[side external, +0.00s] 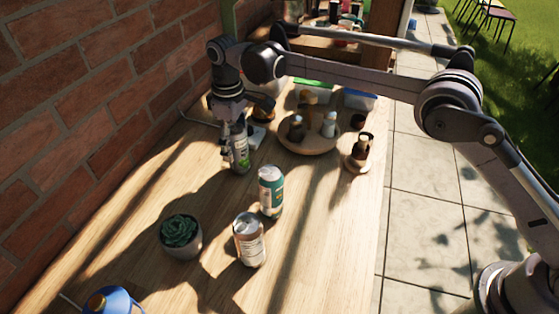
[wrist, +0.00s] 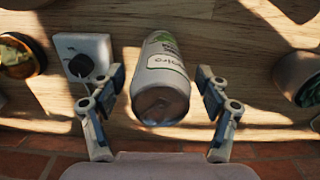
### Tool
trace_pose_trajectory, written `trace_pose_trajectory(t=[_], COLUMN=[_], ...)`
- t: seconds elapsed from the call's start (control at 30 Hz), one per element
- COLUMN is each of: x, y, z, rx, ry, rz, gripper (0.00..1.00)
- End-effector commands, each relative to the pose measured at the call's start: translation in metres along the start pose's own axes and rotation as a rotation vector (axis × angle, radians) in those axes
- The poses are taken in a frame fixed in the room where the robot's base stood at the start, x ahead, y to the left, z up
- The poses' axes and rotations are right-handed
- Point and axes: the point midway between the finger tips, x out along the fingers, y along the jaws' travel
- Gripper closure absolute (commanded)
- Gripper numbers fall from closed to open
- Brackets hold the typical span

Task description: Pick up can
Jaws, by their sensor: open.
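A silver and green can (side external: 239,158) stands on the wooden table near the brick wall, partly hidden by my gripper (side external: 233,128). In the wrist view the same can (wrist: 161,82) sits between the two open fingers of my gripper (wrist: 160,112), with gaps on both sides. Two other cans stand nearer the side camera: a teal and white can (side external: 271,191) and a silver can with a white label (side external: 249,240).
A potted succulent (side external: 181,236) stands left of the silver can. A round wooden tray (side external: 308,146) with bottles lies to the right of my gripper. A white box with a dark knob (wrist: 84,57) is close beside the can. The brick wall (side external: 85,90) borders the table.

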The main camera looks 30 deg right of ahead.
Motion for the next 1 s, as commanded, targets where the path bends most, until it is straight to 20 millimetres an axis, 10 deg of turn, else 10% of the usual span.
trace_pose_trajectory(t=[0.57, 0.83, 1.0], x=[0.039, 0.039, 0.038], y=[-0.001, -0.001, -0.001], z=[0.004, 0.004, 0.004], rx=[0.000, 0.000, 0.000], ry=[0.000, 0.000, 0.000], rz=[0.000, 0.000, 0.000], gripper=[0.24, 0.93, 0.93])
